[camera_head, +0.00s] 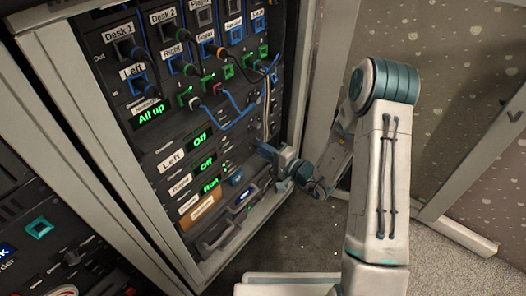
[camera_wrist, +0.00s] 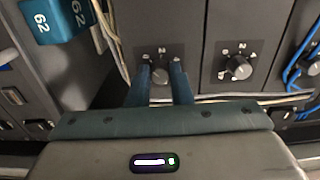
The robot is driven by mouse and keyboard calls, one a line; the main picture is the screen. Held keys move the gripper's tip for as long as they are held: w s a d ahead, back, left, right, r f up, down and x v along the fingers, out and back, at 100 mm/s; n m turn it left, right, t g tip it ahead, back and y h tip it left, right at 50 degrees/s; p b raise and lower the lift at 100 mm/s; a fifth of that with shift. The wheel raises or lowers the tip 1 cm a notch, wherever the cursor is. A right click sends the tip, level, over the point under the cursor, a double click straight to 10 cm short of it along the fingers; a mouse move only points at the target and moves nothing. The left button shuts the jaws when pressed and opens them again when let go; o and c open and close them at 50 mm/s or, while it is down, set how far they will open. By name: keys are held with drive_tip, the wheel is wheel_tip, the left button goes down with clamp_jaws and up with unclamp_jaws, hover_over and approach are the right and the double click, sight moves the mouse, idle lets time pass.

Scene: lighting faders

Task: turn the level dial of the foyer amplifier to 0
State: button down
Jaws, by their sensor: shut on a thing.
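In the wrist view, my gripper (camera_wrist: 159,86) has one finger on each side of a small round dial (camera_wrist: 160,75) on a dark panel and is shut on it. Marks around this dial look turned sideways; the fingers hide some, and I cannot read its setting surely. In the head view, my gripper (camera_head: 262,152) is at the right side of the rack's lower units and hides the dial. Amplifier rows with green "Off" displays (camera_head: 200,139) and small name labels (camera_head: 180,187) are to its left. I cannot tell from the labels which row the held dial belongs to.
A similar dial (camera_wrist: 239,67) with a pale pointer sits right of the held one in the wrist view, with blue cables (camera_wrist: 300,65) beyond. Pale cables (camera_wrist: 110,25) hang to the left. A patch panel with a blue cable (camera_head: 232,112) is above my gripper in the head view.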

idle(0.3)
drive_tip(key=c, duration=1.3)
unclamp_jaws()
drive_tip(key=p+v, duration=0.3)
drive_tip(key=v, duration=1.1)
drive_tip(key=shift+a+p, duration=0.15)
drive_tip(key=shift+p, duration=0.15)
